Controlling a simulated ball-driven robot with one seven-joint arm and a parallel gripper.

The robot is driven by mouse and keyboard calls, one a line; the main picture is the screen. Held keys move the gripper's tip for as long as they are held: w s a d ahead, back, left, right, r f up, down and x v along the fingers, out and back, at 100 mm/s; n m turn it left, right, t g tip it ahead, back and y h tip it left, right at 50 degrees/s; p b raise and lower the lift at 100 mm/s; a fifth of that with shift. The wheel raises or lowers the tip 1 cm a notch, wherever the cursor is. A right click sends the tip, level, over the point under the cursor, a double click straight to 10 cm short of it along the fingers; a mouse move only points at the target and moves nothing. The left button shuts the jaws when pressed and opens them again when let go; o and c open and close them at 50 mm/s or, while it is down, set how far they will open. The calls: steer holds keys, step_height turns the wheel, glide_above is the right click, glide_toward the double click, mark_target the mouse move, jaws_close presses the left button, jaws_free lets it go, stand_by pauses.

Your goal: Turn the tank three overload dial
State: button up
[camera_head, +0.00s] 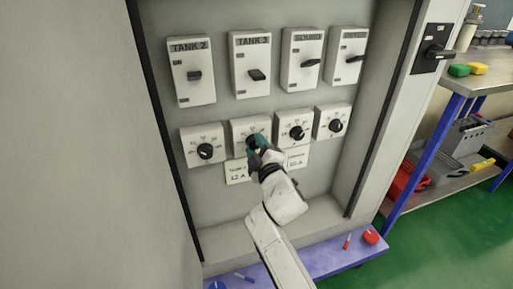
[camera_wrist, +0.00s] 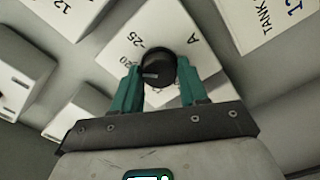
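The tank three overload dial is a round black knob (camera_wrist: 155,66) on a pale plate (camera_head: 240,125), below the switch box marked TANK 3 (camera_head: 251,86). Printed marks 20, 25 and A show around it in the wrist view. My gripper (camera_wrist: 158,74) has two teal fingers, one on each side of the knob. The fingers look open around it; firm contact cannot be made out. In the head view my gripper (camera_head: 254,145) reaches the plate from below and partly covers the dial. The knob's pointer direction is not clear.
A similar dial (camera_head: 205,151) sits to the left, and two more (camera_head: 297,132) (camera_head: 336,125) sit to the right. Cabinet side walls stand left and right. A workbench (camera_head: 470,84) is outside at right.

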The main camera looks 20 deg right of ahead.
steer(key=c, duration=0.6)
steer(key=shift+m, duration=0.3)
steer(key=m+b, duration=0.1)
steer(key=m, duration=0.2)
steer(key=shift+f+b, duration=0.1)
steer(key=shift+b, duration=0.2)
steer(key=shift+m+b, duration=0.7)
steer(key=shift+m, duration=1.8)
steer(key=o, duration=1)
steer(key=shift+o, duration=0.2)
